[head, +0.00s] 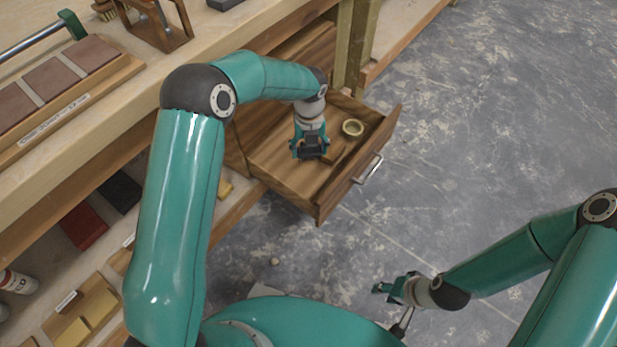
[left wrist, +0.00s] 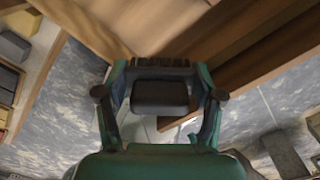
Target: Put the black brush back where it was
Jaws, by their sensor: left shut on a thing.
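My left gripper (head: 310,150) is shut on the black brush (head: 313,146), over the open wooden drawer (head: 285,165). In the left wrist view the brush (left wrist: 160,96) sits between the two fingers, its dark bristle-like edge toward the top of the picture. I cannot tell whether the brush touches the drawer floor. My right gripper (head: 392,290) is low at the bottom right, far from the drawer; its small fingers do not show clearly whether it is open.
The drawer front has a metal handle (head: 370,168). A wooden bench (head: 120,110) with brown tiles (head: 88,52) stands at left. The concrete floor (head: 480,110) is clear at right.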

